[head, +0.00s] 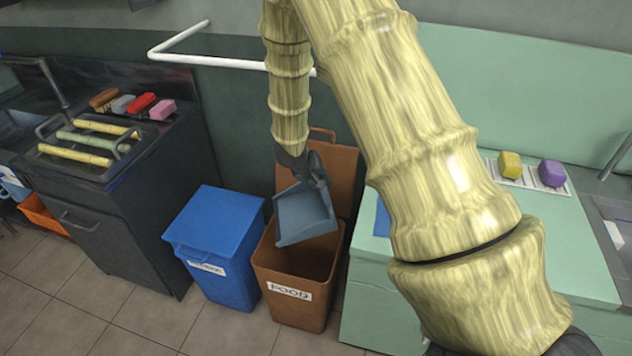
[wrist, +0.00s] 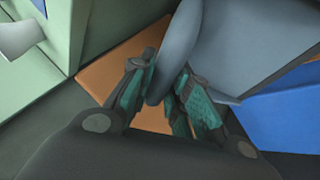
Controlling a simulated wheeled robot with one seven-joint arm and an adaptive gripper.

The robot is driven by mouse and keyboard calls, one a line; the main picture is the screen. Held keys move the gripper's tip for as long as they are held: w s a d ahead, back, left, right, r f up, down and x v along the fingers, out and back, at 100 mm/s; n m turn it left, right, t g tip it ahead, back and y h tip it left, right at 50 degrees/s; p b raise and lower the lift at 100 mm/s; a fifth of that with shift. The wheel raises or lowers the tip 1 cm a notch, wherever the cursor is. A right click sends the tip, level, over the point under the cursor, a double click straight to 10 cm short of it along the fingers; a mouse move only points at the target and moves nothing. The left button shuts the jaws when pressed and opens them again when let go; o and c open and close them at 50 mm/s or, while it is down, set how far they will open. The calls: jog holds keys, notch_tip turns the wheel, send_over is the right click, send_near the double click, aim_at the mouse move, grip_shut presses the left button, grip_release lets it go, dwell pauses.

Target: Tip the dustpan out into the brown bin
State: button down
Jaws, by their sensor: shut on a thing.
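The blue-grey dustpan (head: 304,214) hangs over the open brown bin (head: 308,312), which bears a label reading FOOD. The dustpan is tilted, with its open edge pointing down toward the bin's mouth. My gripper (head: 312,172) is above the bin and shut on the dustpan's handle. The brown bin's lid (head: 345,170) is raised behind the pan. I cannot make out any contents on the dustpan or inside the bin.
A closed blue bin (head: 212,240) stands just left of the brown bin. A dark cabinet (head: 120,225) with a tray and sponges is farther left. A green counter (head: 545,235) with yellow and purple sponges is at right. A white rail (head: 235,61) runs along the wall.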

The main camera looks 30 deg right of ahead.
jog(key=shift+s+d+f+m+t+y+b, duration=0.25)
jog(key=shift+d+f+y+b, duration=0.2)
jog(key=shift+f+y+b, duration=0.4)
jog(key=shift+s+d+f+m+t+y+b, duration=0.1)
jog(key=shift+d+f+t+y+b, duration=0.45)
jog(key=shift+b, duration=0.55)
jog(key=shift+a+r, duration=0.1)
jog(key=shift+r, duration=0.1)
